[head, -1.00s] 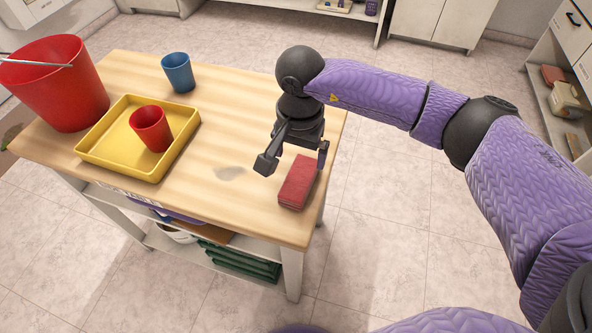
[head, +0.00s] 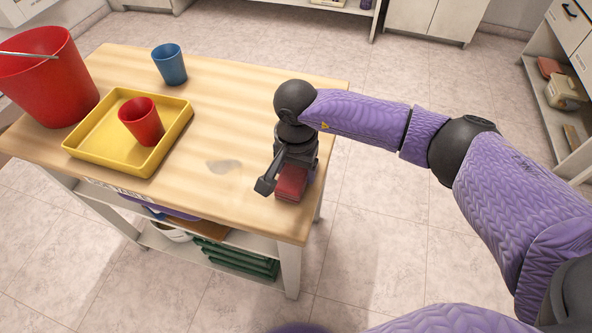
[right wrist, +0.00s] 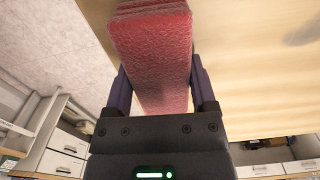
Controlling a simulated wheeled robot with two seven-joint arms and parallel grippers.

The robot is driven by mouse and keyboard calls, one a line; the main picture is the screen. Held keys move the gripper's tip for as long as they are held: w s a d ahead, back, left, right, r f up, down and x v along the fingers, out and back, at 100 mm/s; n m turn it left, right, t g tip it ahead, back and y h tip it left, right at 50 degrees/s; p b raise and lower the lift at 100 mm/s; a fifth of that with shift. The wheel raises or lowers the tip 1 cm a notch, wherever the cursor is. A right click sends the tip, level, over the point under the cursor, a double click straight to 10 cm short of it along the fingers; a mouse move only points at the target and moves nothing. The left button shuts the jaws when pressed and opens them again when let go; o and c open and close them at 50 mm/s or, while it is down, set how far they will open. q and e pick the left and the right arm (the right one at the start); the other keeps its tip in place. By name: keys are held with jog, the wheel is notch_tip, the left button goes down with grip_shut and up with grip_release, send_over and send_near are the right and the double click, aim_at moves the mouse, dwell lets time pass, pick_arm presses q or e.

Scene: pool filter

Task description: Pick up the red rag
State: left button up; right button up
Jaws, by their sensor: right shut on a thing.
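The red rag (head: 291,183) is a folded, flat block at the right front corner of the wooden table (head: 235,120). My right gripper (head: 288,178) is over it from above and hides its far part in the head view. In the right wrist view the rag (right wrist: 152,55) runs between the two fingers of my right gripper (right wrist: 162,85), which is shut on it. The rag appears to be still on or very near the tabletop; I cannot tell any gap. My left gripper is not in view.
A yellow tray (head: 85,150) holds a red cup (head: 141,122). A blue cup (head: 170,64) and a large red bucket (head: 48,80) stand behind and left. A grey stain (head: 223,166) marks the tabletop left of my gripper. The table's middle is clear.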

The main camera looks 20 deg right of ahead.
aim_at(296, 168)
notch_tip(296, 168, up, 9)
jog(key=p, duration=0.3)
jog(key=shift+r, duration=0.55)
